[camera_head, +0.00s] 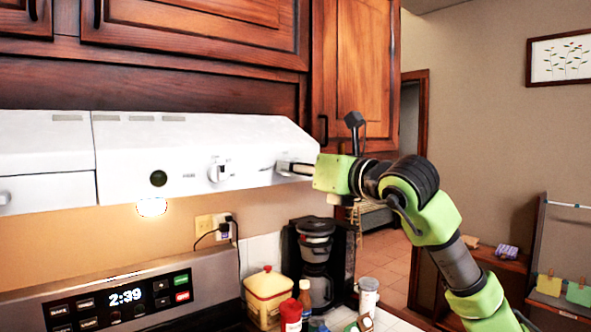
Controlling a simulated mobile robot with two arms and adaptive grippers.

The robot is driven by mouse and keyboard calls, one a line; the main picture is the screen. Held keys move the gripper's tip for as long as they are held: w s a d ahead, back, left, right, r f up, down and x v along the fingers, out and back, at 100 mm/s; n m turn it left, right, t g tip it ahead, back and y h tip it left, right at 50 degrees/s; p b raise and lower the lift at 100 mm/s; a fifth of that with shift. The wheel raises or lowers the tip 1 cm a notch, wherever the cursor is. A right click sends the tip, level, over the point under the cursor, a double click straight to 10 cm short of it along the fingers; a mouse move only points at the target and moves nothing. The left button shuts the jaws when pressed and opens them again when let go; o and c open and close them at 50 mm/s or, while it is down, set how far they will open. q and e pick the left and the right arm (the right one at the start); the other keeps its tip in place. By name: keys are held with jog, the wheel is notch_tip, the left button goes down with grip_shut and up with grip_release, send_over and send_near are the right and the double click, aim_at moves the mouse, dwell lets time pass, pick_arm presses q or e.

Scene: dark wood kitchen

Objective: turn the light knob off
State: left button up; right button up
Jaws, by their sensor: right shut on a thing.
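The white range hood (130,158) hangs under the wooden cabinets. A white knob (217,171) on its front stands free, with a small label beside it that I cannot read. My right gripper (291,168) reaches in from the right to the hood front's right end. It is shut on the right-hand knob (281,165), which the fingers mostly hide, so its angle cannot be read. A lamp (152,207) under the hood glows brightly. My left gripper is not in view.
A coffee maker (316,262), a yellow canister (268,297) and several bottles stand on the counter below. The stove panel (120,300) with a lit clock is at lower left. A cabinet door (357,75) is just above my right wrist.

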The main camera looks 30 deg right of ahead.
jog(key=n, duration=1)
jog(key=shift+a+n+b, duration=0.1)
jog(key=shift+n+b, duration=0.3)
dwell(0.4)
jog(key=o, duration=1.1)
jog(key=s+d, duration=0.1)
jog(key=s, duration=1.1)
